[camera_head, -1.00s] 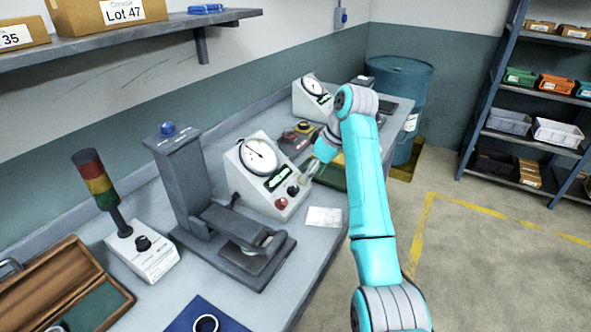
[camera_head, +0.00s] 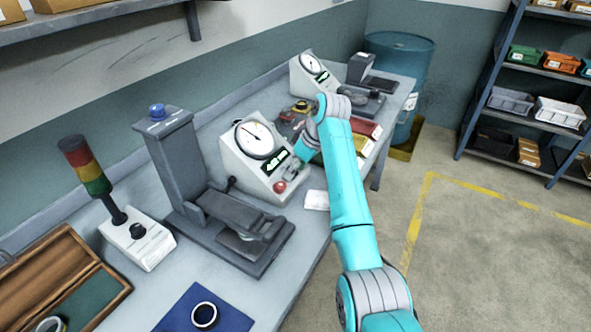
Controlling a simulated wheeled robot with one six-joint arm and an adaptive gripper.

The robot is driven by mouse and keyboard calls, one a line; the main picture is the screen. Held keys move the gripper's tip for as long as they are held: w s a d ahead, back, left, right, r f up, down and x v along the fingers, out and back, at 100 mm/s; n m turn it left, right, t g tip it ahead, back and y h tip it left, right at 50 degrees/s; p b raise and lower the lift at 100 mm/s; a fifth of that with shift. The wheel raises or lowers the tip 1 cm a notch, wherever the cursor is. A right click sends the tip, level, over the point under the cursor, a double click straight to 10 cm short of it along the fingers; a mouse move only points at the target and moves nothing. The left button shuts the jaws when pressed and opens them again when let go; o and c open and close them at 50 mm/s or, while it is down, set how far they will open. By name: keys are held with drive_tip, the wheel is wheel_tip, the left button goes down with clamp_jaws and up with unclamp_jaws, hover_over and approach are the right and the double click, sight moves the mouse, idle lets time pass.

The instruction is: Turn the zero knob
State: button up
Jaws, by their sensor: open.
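A white gauge box (camera_head: 235,164) stands on the bench in the middle of the view. It has a round dial (camera_head: 256,139), a small dark display with green marks (camera_head: 276,160) and a red button (camera_head: 279,187) low on its sloped front. My gripper (camera_head: 292,172) is at the right side of this front, just above and right of the red button. It is open. It covers the spot where a dark knob sits, so the knob is hidden, and I cannot tell whether the fingers touch it.
A grey press-like stand (camera_head: 180,160) with a blue top button is left of the gauge box. A signal tower (camera_head: 86,170), a wooden case (camera_head: 60,280) and a blue mat with a ring (camera_head: 225,320) are nearer. A second gauge box (camera_head: 300,85) is farther back.

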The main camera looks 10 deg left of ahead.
drive_tip(key=shift+a+f, duration=0.1)
drive_tip(key=shift+f, duration=0.2)
clamp_jaws()
drive_tip(key=shift+n+t, duration=0.7)
drive_tip(key=shift+n, duration=1.8)
unclamp_jaws()
